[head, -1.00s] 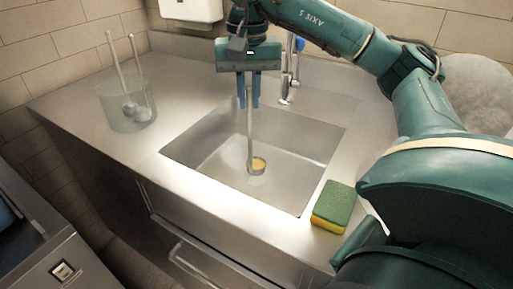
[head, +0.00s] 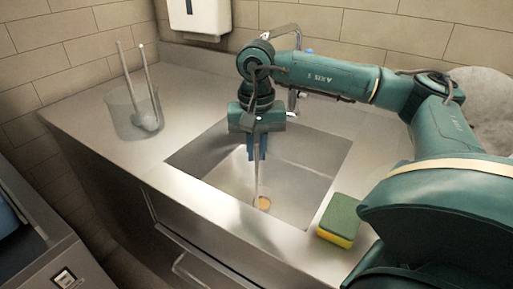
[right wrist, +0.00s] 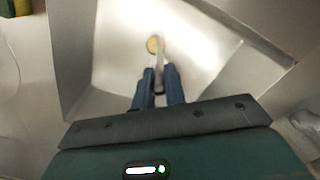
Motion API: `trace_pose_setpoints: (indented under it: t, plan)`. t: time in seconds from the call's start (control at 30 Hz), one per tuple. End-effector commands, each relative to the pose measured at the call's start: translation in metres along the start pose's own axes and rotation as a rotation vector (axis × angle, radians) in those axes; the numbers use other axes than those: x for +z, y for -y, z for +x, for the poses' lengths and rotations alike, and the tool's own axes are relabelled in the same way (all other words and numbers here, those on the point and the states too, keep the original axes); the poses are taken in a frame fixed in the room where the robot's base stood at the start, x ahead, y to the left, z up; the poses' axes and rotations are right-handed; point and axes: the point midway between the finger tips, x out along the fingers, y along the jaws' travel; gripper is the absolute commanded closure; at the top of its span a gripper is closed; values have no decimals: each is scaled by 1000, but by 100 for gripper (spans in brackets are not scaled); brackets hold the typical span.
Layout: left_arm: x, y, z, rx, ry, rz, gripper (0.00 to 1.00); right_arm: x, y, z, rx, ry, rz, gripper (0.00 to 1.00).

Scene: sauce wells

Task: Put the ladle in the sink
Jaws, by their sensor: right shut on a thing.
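My right gripper (head: 257,150) is shut on the ladle (head: 257,180) by its handle, with the fingers down inside the sink opening. The ladle hangs upright, its yellowish bowl (head: 264,203) low in the sink (head: 300,188); I cannot tell whether it touches the bottom. In the right wrist view the ladle (right wrist: 159,52) runs out from between the blue fingers (right wrist: 158,90) over the sink's pale floor (right wrist: 200,50). My left gripper is not in view.
A green and yellow sponge (head: 341,220) lies on the counter right of the sink. A clear container (head: 122,122) with ladles stands at the left. The faucet (head: 294,70) is behind the sink, partly hidden by my arm. A white dispenser (head: 200,18) hangs on the wall.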

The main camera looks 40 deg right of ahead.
Motion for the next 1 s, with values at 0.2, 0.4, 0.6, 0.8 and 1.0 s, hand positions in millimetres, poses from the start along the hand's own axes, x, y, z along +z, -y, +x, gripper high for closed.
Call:
trace_pose_setpoints:
  t: [0.2, 0.4, 0.6, 0.8, 1.0]
  plan:
    - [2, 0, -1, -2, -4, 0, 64, 0, 0, 3, 0, 0, 0, 82]
    - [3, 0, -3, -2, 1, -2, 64, 0, 0, 2, 0, 0, 0, 66]
    - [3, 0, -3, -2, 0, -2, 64, 0, 0, 2, 0, 0, 0, 66]
    - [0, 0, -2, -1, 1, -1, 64, 0, 1, -12, -2, -1, 1, 66]
    - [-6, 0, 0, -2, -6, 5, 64, -1, 1, -54, -4, -3, -1, 66]
